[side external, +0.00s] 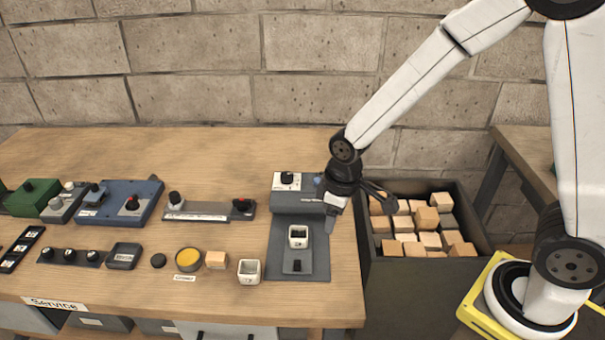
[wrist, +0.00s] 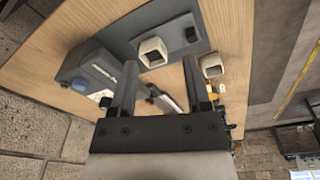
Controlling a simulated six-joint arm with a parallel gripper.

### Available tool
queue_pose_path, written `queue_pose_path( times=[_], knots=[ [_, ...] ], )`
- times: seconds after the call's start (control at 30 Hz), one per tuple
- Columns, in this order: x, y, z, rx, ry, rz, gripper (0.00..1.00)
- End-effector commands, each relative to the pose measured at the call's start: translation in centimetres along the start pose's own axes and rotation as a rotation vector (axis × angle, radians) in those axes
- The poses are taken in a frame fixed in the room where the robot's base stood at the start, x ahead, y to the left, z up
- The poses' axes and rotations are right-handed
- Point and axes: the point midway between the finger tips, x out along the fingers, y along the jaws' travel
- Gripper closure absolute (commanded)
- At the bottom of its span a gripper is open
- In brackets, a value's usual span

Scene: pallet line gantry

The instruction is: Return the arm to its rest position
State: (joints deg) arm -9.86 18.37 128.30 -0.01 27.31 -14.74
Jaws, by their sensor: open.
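My gripper (wrist: 157,85) is open and empty in the wrist view, its two dark fingers apart with the bench behind them. In the side view my gripper (side external: 333,215) hangs above the right end of the wooden bench, close to the grey station. A white hollow block (side external: 298,237) sits on the station's grey plate (side external: 280,262); it also shows in the wrist view (wrist: 153,53). A second white hollow block (side external: 249,271) stands on the wood left of the plate; the wrist view shows it too (wrist: 212,66). Neither block is between the fingers.
A dark bin (side external: 377,278) full of wooden blocks stands right of the bench (side external: 200,305). A wooden cube (side external: 216,260), a yellow disc (side external: 188,257) and control boxes (side external: 120,203) occupy the bench further left. A brick wall (side external: 190,60) is behind. Air above the bench is clear.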

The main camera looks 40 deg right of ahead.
Motion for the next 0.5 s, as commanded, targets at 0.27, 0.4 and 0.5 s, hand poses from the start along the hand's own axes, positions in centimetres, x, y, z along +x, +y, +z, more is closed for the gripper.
queue_pose_path(
  times=[0.27,0.4,0.5],
  knots=[
    [-2.8,2.2,5.7,0.280,0.081,0.031,0.38],
    [-3.5,2.6,7.6,0.373,0.108,0.041,0.38],
    [-3.7,2.7,8.4,0.410,0.118,0.044,0.38]
  ],
)
